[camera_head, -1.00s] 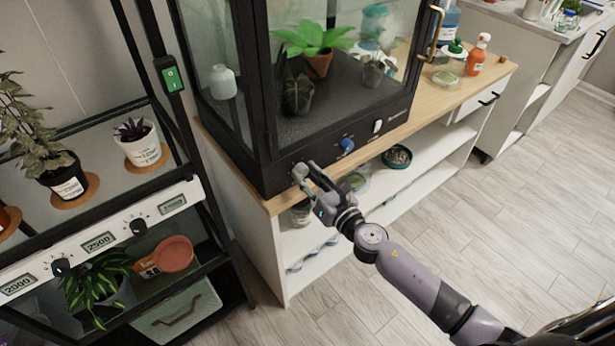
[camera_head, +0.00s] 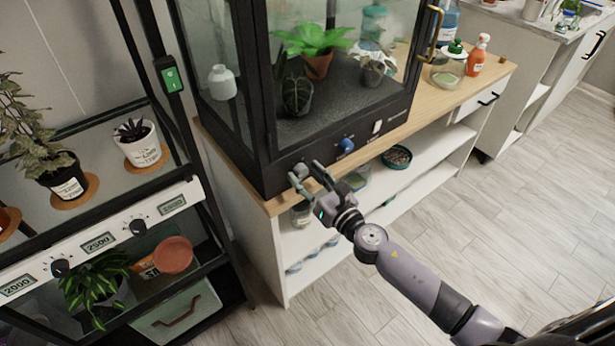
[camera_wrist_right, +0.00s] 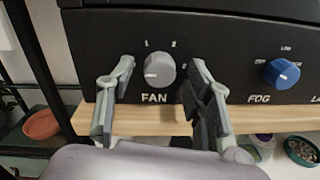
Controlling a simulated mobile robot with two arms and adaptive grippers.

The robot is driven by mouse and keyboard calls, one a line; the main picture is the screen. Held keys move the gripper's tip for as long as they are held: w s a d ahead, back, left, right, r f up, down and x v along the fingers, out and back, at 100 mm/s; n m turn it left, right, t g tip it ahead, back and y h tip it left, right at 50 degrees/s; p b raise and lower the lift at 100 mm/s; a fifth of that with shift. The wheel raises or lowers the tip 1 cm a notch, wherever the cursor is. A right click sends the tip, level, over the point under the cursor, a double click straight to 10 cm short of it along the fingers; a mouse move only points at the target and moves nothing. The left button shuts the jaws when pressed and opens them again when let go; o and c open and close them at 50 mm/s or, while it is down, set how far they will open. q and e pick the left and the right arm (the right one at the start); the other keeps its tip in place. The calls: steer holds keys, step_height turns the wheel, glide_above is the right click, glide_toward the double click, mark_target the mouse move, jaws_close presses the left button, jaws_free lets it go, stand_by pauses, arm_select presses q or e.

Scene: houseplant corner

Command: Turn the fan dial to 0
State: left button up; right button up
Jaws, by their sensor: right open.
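The fan dial (camera_wrist_right: 160,69) is a grey round knob above the word FAN on the black cabinet front. It also shows in the head view (camera_head: 301,169). A pale mark lies on its left side, toward the lower left; a 1 and a 2 are printed above it. What is printed at its left is hidden by a finger. My right gripper (camera_head: 307,171) is open, with one finger on each side of the dial; in the right wrist view (camera_wrist_right: 163,66) gaps show between fingers and knob. My left gripper is not in view.
A blue FOG dial (camera_wrist_right: 282,73) sits to the right of the fan dial, with a white switch (camera_head: 377,126) beyond it. The glass cabinet holds plants. The wooden top's edge (camera_wrist_right: 150,121) runs below the panel. A black plant rack (camera_head: 200,215) stands to the left.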

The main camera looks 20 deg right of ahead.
steer(key=v, duration=1.2)
stand_by(0.4)
steer(key=s+d+f+m+g+h+p, duration=0.1)
steer(key=s+f+m+g+h, duration=0.2)
steer(key=f+m, duration=0.6)
steer(key=s+d+f+m+g, duration=0.2)
steer(key=s+f+m, duration=0.3)
steer(key=f, duration=0.8)
steer(key=s+d+f+m+g+h+p, duration=0.1)
steer(key=s+f+m+g+h, duration=0.2)
steer(key=f+m, duration=0.65)
steer(key=s+f+m+g, duration=0.2)
steer(key=s+f, duration=0.3)
steer(key=s, duration=0.4)
steer(key=s+f+m+g+p, duration=0.1)
steer(key=s+f+m+g, duration=0.2)
steer(key=s, duration=0.6)
steer(key=s+a+f+m+g, duration=0.1)
steer(key=s+f+m+g, duration=0.2)
steer(key=s+f+m, duration=0.3)
steer(key=s+f, duration=0.2)
steer(key=s, duration=0.2)
steer(key=shift+f+y, duration=0.4)
